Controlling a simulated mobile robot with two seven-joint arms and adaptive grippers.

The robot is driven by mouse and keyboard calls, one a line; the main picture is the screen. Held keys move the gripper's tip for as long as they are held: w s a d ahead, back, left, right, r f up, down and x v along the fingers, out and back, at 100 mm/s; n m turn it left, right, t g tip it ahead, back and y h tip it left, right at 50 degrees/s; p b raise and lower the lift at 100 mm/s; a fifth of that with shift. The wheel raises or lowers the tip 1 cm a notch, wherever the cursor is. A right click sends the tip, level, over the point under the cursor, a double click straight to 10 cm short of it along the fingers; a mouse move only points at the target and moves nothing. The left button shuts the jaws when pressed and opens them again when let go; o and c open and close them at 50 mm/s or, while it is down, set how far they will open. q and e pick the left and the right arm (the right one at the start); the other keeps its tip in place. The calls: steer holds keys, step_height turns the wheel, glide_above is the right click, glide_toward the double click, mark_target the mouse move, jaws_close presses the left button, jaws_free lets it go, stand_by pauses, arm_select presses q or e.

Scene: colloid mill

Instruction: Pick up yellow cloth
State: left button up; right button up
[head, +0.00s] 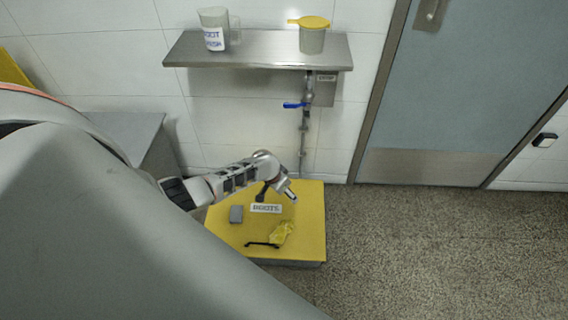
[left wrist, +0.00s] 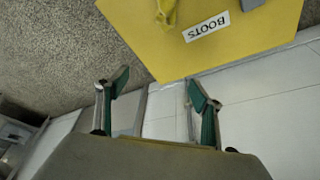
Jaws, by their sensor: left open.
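The yellow cloth (head: 281,233) lies crumpled on the yellow top (head: 310,213), towards its near right side. It also shows at the top edge of the left wrist view (left wrist: 167,13), partly cut off. My left gripper (head: 290,193) is above the far right part of the yellow top, beyond the cloth and apart from it. In the left wrist view its two green-padded fingers (left wrist: 158,92) are spread with nothing between them. My right gripper is in neither view.
A BOOTS label (head: 265,208), a grey block (head: 236,214) and a black handle (head: 262,245) are near the cloth. A metal shelf (head: 260,57) holds a jug (head: 214,30) and a yellow-lidded container (head: 312,38). The speckled floor (head: 430,240) at right is clear.

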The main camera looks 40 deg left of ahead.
arm_select(q)
step_height(320, 180, up, 6)
steer(key=s+g+p, duration=0.1)
steer(key=g+p, duration=0.1)
steer(key=p, duration=0.3)
steer(key=shift+s, duration=0.15)
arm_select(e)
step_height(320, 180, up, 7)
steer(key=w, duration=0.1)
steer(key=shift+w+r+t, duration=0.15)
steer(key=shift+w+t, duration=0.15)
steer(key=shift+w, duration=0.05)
arm_select(q)
steer(key=shift+a, duration=0.1)
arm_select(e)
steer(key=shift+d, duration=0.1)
